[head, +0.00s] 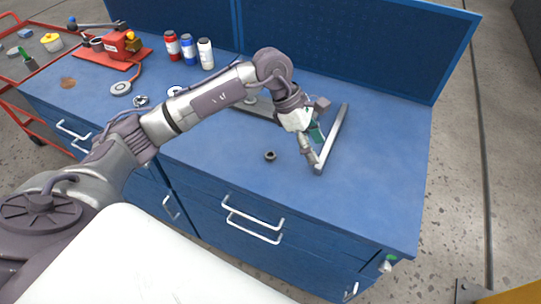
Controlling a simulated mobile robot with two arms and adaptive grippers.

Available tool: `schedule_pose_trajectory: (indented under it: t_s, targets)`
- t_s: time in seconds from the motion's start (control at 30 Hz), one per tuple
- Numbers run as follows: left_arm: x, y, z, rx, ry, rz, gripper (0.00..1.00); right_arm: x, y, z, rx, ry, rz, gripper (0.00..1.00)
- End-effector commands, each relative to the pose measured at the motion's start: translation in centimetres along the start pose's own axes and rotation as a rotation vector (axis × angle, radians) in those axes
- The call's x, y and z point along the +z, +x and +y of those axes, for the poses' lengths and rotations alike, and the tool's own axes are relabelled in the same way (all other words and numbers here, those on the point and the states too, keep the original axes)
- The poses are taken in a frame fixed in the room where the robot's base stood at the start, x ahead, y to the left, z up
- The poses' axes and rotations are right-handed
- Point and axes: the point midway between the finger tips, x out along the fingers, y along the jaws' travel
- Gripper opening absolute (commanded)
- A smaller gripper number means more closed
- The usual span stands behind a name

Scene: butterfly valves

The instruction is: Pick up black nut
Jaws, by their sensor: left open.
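A small black nut (270,156) lies on the blue workbench top (225,150), towards its front edge. My left gripper (313,158) is open, to the right of the nut and apart from it, with its fingers pointing down close to a grey metal bar (334,135). The picture does not show clearly whether the fingers touch the bar. My right gripper is not in view.
Red, blue and white bottles (188,49) stand at the back left. A red tool (122,45) sits at the far left. A blue back panel (340,45) rises behind the bench. The bench top around the nut is clear.

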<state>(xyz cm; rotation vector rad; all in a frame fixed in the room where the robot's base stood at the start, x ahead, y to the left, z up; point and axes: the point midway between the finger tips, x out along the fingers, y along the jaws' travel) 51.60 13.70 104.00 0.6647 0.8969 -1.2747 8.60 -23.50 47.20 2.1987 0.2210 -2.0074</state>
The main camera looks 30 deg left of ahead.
Motion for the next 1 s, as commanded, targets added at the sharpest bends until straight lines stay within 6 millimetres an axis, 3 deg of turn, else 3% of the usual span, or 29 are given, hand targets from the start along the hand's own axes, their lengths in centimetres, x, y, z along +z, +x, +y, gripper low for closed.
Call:
schedule_pose_trajectory:
  t_s: [0.03, 0.13, 0.23, 0.33, 0.7, 1.0]
  targets:
    - [-2.8, -1.9, 1.6, 0.031, 0.01, 0.138, 0.6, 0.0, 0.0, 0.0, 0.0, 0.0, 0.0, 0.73]
    - [-7.1, -5.1, 3.2, 0.057, 0.005, 0.353, 0.6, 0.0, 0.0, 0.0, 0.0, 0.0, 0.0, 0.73]
    - [-9.5, -7.5, 3.9, 0.067, -0.011, 0.481, 0.6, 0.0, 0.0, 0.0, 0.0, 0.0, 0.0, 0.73]
    - [-10.7, -8.3, 4.1, 0.066, -0.023, 0.536, 0.6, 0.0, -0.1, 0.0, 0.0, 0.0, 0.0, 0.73]
    - [-14.0, -2.9, 4.4, 0.063, -0.025, 0.541, 0.6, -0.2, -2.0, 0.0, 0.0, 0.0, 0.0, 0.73]
    - [-14.9, -0.5, 4.6, 0.063, -0.024, 0.538, 0.6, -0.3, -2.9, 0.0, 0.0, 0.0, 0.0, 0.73]
